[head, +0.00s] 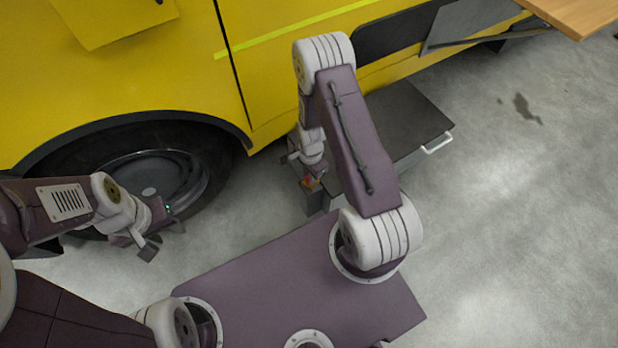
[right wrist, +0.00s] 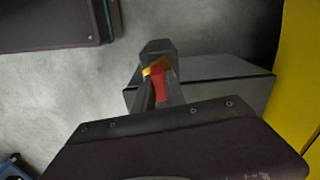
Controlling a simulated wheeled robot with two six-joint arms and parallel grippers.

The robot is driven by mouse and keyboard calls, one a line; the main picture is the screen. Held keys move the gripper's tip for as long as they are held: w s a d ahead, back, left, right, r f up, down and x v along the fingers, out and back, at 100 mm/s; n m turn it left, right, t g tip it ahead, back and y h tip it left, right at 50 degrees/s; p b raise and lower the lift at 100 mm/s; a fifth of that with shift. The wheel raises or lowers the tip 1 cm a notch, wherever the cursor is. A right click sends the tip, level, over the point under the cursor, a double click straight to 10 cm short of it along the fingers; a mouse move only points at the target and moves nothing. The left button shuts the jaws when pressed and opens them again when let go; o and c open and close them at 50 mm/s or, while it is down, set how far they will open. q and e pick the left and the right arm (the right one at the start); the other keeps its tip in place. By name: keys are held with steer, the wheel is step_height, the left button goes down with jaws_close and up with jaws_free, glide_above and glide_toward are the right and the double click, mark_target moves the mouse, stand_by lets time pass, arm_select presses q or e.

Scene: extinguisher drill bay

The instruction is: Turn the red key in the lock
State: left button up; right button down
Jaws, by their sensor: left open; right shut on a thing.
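The red key (right wrist: 160,86) shows in the right wrist view between the fingers of my right gripper (right wrist: 158,92), which is shut on it. A yellow piece (right wrist: 155,68), perhaps part of the lock, lies just beyond the key, at a dark grey block (right wrist: 157,48). In the head view only a small red patch of the key (head: 308,181) shows below my right wrist. The fingers cover much of the key, so its angle and how deep it sits cannot be told. My left gripper (head: 163,240) is open and empty in front of the wheel.
A dark grey case (head: 408,108) with a white handle (head: 438,143) stands beside the yellow vehicle (head: 120,85). The vehicle's wheel (head: 150,185) is behind my left gripper. A wooden surface (head: 580,15) is at the top right. The concrete floor at right is clear.

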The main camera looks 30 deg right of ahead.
steer(key=shift+m+p, duration=0.35)
steer(key=shift+m, duration=0.85)
steer(key=shift+m+p, duration=0.45)
steer(key=shift+m, duration=0.25)
steer(key=c, duration=1.3)
jaws_free()
